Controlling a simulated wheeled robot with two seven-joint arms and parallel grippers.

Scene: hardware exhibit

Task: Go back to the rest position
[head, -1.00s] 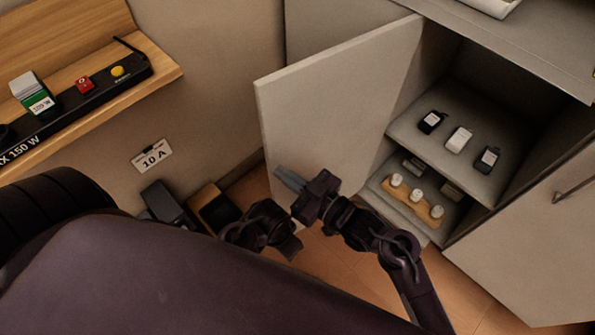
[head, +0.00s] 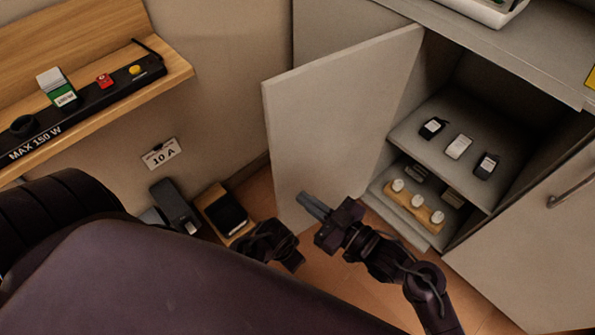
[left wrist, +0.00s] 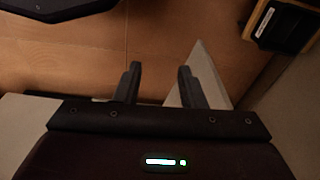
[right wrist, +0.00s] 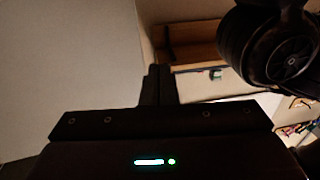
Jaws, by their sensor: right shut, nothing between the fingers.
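My right gripper (head: 308,202) is in front of the open cabinet door (head: 345,115) in the head view. Its fingers are together with nothing between them, and they also show shut in the right wrist view (right wrist: 158,84). My left gripper shows in the left wrist view (left wrist: 160,82). Its two fingers stand apart over the brown floor, with nothing seen between them. In the head view, a dark arm part (head: 272,245) shows beside the right gripper, but the left fingers cannot be made out there.
The open cabinet holds several small devices on its shelf (head: 425,105) and a wooden block with white knobs (head: 412,208) below. A wooden tray (head: 213,205) with a black item stands on the floor by the wall. A wooden wall shelf (head: 178,75) carries a power strip (head: 100,105).

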